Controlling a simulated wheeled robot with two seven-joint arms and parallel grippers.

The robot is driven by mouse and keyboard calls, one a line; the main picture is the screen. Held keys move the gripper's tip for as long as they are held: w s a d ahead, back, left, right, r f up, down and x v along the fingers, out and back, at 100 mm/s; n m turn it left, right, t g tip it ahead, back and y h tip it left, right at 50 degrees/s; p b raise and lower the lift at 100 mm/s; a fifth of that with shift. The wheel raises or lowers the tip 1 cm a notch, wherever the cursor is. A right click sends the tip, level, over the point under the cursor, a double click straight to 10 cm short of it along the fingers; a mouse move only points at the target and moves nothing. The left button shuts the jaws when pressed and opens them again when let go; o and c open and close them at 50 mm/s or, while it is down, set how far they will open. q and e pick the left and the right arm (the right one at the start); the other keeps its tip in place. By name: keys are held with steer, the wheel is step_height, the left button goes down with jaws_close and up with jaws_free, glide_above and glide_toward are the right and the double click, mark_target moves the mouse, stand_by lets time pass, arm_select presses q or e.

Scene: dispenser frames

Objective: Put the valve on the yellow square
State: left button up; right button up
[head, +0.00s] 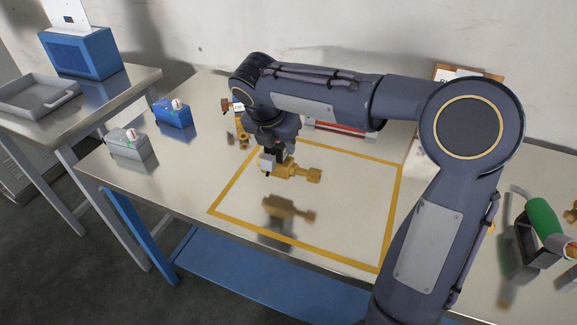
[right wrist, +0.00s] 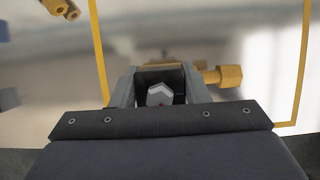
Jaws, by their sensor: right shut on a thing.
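The valve (head: 302,173) is a brass-coloured fitting with hex ends. My right gripper (head: 270,163) is shut on it and holds it above the table, inside the outline of the yellow square (head: 308,246). Its reflection shows on the shiny tabletop below, apart from it. In the right wrist view a hex end of the valve (right wrist: 228,75) sticks out to the right of my gripper (right wrist: 160,85); the rest is mostly hidden by the jaws. My left gripper is not in view.
A blue box (head: 173,113) and a grey box (head: 128,143) stand on the table's left part. More brass parts (head: 243,138) lie behind the gripper. A red item (head: 340,129) is at the back. A green-handled tool (head: 543,217) stands at the right. A side table holds a grey tray (head: 35,95).

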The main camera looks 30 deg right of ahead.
mark_target(287, 155)
steer(key=shift+s+d+f, duration=0.35)
steer(key=shift+d+f, duration=0.05)
steer(key=shift+f, duration=0.2)
steer(key=shift+s+d+f, duration=0.3)
steer(key=shift+d+f, duration=0.05)
steer(key=shift+f, duration=0.25)
steer(key=shift+s+d+f+b, duration=0.1)
steer(key=shift+f+b, duration=0.35)
steer(key=shift+f, duration=1.2)
steer(key=o, duration=1.4)
steer(key=shift+f, duration=0.15)
steer(key=shift+c, duration=0.2)
